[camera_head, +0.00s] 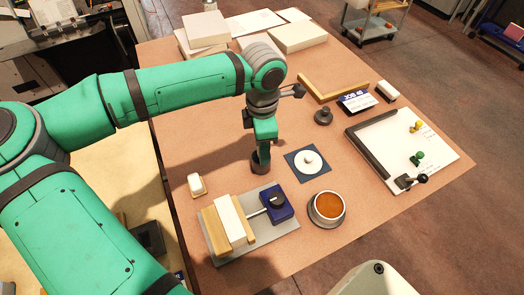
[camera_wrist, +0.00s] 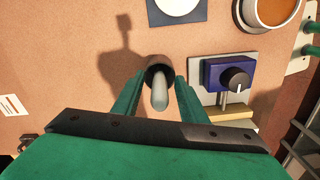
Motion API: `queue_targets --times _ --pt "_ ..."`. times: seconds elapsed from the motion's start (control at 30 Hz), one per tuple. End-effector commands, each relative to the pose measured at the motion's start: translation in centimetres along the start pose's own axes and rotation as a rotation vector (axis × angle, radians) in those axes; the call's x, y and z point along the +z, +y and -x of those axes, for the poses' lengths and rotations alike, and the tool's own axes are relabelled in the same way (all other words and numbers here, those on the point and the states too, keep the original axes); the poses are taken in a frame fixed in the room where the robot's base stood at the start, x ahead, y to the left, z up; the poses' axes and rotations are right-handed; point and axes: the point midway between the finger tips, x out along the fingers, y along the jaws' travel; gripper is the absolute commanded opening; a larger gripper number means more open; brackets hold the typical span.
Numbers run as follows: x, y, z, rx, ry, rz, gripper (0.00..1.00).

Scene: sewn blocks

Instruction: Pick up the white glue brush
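A pale grey-white rod (camera_wrist: 159,98), which looks like the glue brush handle, stands in a dark round holder (camera_wrist: 159,70) in the wrist view. It points up towards the wrist camera. My gripper (camera_wrist: 159,80) has one green finger on each side of it, with visible gaps between fingers and rod. In the head view my gripper (camera_head: 262,150) points down over the dark holder (camera_head: 259,168), beside the blue mat. There the rod is hidden by my gripper. The brush's lower end is hidden in the holder.
Near the holder are a blue mat with a white disc (camera_head: 299,169), a blue device with a black knob (camera_head: 275,203), a pot of orange-brown contents (camera_head: 327,207) and a small white block on wood (camera_head: 196,184). A board with a dark edge (camera_head: 440,150) lies right. Bare tabletop lies behind the holder.

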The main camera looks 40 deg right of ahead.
Motion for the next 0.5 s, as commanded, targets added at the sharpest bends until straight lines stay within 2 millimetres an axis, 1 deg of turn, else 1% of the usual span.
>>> queue_targets --times 0.07,0.23,0.27,0.3,0.4,0.5 --pt "-0.17 0.0 -0.33 0.001 0.001 0.002 0.39" --pt "-0.31 0.02 -0.31 0.001 0.001 0.004 0.39" --pt "-0.32 0.02 -0.3 0.001 0.001 0.005 0.32" --pt "-0.3 0.01 -0.3 0.001 0.001 0.004 0.22" --pt "-0.19 0.01 -0.29 0.001 0.001 0.002 0.0" --pt "-0.07 0.0 -0.28 0.001 0.0 0.0 0.0"
